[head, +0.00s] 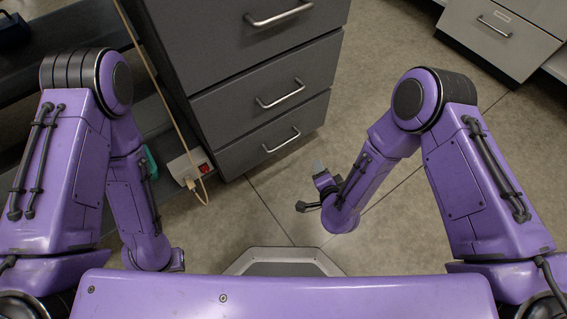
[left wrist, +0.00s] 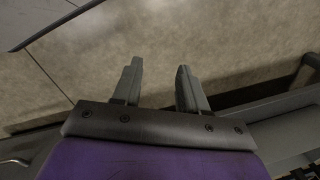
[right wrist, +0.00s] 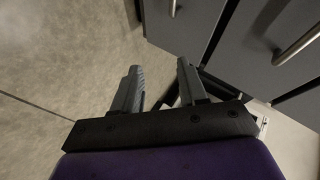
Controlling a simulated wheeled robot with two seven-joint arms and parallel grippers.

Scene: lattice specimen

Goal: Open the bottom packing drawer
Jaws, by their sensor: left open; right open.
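The dark grey drawer unit stands at the upper middle of the head view, with the bottom packing drawer (head: 244,156) lowest; its front looks flush and shut. Its silver bar handle (head: 281,140) is clear of any gripper. My right gripper (head: 309,187) is open and empty, near the floor to the lower right of that handle and apart from it. In the right wrist view its open fingers (right wrist: 159,66) point toward the drawer fronts' left edge; a bar handle (right wrist: 298,43) shows at the right. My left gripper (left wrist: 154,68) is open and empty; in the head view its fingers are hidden.
A white power strip (head: 187,168) with a red switch and a cable lies on the floor left of the unit. A dark shelf or bench (head: 75,45) runs along the left. Light cabinets (head: 503,35) stand at upper right. The floor (head: 395,60) right of the unit is clear.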

